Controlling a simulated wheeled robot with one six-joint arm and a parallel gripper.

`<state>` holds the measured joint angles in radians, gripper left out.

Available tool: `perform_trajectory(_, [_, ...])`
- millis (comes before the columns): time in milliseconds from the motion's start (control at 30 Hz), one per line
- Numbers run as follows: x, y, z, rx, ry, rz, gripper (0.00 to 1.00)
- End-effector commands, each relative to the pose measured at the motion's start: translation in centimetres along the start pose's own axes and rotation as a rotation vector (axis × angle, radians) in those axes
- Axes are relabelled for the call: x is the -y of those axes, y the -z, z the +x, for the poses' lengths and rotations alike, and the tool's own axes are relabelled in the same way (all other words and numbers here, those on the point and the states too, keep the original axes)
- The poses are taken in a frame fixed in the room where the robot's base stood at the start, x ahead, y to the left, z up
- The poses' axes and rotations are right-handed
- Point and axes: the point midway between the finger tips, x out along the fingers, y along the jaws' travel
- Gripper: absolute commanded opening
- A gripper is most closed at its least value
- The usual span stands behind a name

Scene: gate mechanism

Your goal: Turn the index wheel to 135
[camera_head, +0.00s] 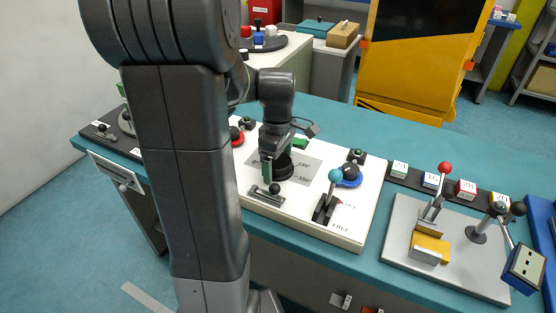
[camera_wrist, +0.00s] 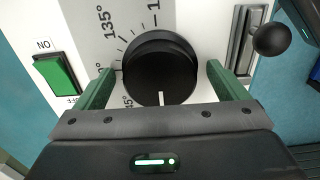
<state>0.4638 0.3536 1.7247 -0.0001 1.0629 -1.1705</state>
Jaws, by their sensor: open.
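The index wheel (camera_wrist: 160,68) is a round black knob on a grey dial plate in the wrist view. Its white mark (camera_wrist: 160,98) points toward the bottom of the picture, towards my gripper. The 135° label (camera_wrist: 108,22) is at the upper left of the wheel, and a partly hidden label ending in 5° is at its lower left. My gripper (camera_wrist: 159,70) is open, with one green finger on each side of the wheel and visible gaps beside it. In the head view the wheel (camera_head: 284,170) is partly hidden by my gripper (camera_head: 277,160).
A green ON/OFF switch (camera_wrist: 57,74) is left of the wheel, and a black ball-handled slider (camera_wrist: 268,42) is close on the right.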

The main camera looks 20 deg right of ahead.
Motion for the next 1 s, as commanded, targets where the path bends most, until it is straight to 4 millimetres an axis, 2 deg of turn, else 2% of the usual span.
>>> perform_trajectory(33, [0.00, 0.00, -0.01, 0.000, 0.000, 0.000, 0.89])
perform_trajectory(233, [0.00, 0.00, -0.03, 0.000, 0.000, 0.000, 0.50])
perform_trajectory(667, [0.00, 0.00, -0.12, 0.000, 0.001, 0.078, 0.49])
perform_trajectory(1000, [-0.02, 0.00, -0.18, 0.001, 0.001, 0.346, 0.49])
